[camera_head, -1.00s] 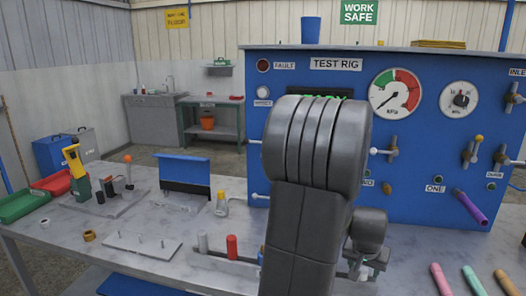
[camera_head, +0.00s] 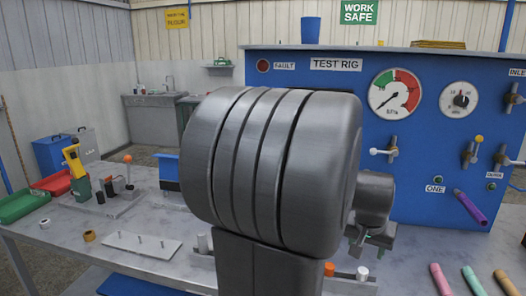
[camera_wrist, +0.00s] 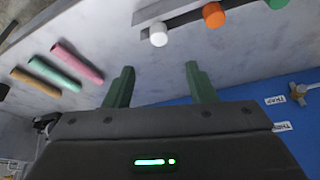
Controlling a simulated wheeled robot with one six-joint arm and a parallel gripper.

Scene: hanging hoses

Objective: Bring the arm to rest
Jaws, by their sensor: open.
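My gripper (camera_wrist: 159,68) shows in the wrist view with its two green fingers spread apart and nothing between them. Bare grey table top lies beyond the fingertips. In the head view my dark grey arm stands bulky in the middle, in front of the blue test rig (camera_head: 425,130), and hides part of it. A purple hose (camera_head: 470,207) hangs tilted from the rig's front at the right.
Pink (camera_head: 441,280), green (camera_head: 475,281) and orange (camera_head: 506,283) tubes lie on the table at the front right. White (camera_wrist: 158,35) and orange (camera_wrist: 213,15) capped pieces stand along a rail. A red tray (camera_head: 52,183) and a green tray (camera_head: 22,206) are at the left.

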